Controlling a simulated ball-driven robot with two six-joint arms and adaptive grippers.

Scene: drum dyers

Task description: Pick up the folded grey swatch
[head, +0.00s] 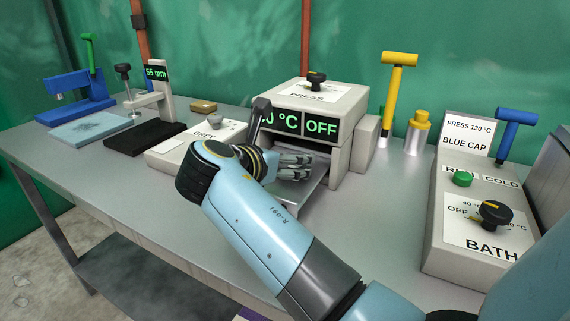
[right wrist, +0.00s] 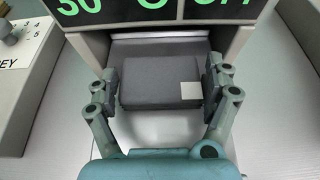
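The folded grey swatch (right wrist: 155,82) lies flat in the right wrist view, with a small white square on its near right corner. It rests on the light metal plate (right wrist: 160,126) at the mouth of the press (head: 349,150). My right gripper (right wrist: 163,92) is open, with one finger at each side of the swatch and little room between. I cannot tell whether either finger touches it. In the head view my right gripper (head: 294,166) is in front of the press opening and hides the swatch. My left gripper is not in view.
A box marked GREY (head: 170,157) stands left of the press. The bath unit (head: 465,235) stands at the right, near yellow (head: 398,75) and blue (head: 514,125) handled tools. A blue swatch (head: 90,128) and a black pad (head: 145,136) lie at the left. The front of the table is bare.

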